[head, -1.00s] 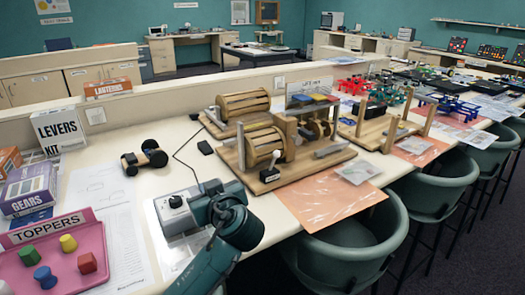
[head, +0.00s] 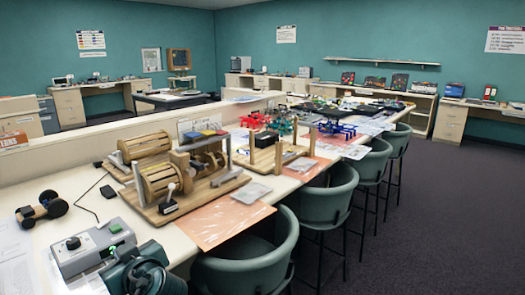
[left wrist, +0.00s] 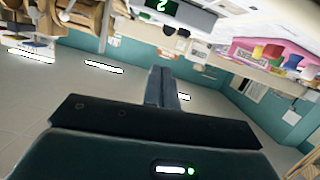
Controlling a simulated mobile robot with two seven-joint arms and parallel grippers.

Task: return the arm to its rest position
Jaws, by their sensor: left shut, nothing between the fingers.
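My left arm comes in at the bottom left of the head view as a teal link (head: 138,272). It is in front of a grey box with a small green light (head: 88,248) on the bench. In the left wrist view my left gripper (left wrist: 163,85) is shut, its fingers together and empty. The wrist view is turned over, with ceiling light strips below and the bench things along the top. The fingers touch nothing that I can see. My right gripper is in neither view.
The bench holds a wooden drum machine (head: 165,180), a small wheeled car (head: 41,208) and an orange sheet (head: 225,220). Green chairs (head: 325,200) stand along its front edge. Open carpet (head: 445,215) lies to the right. A pink toppers tray (left wrist: 268,50) shows in the wrist view.

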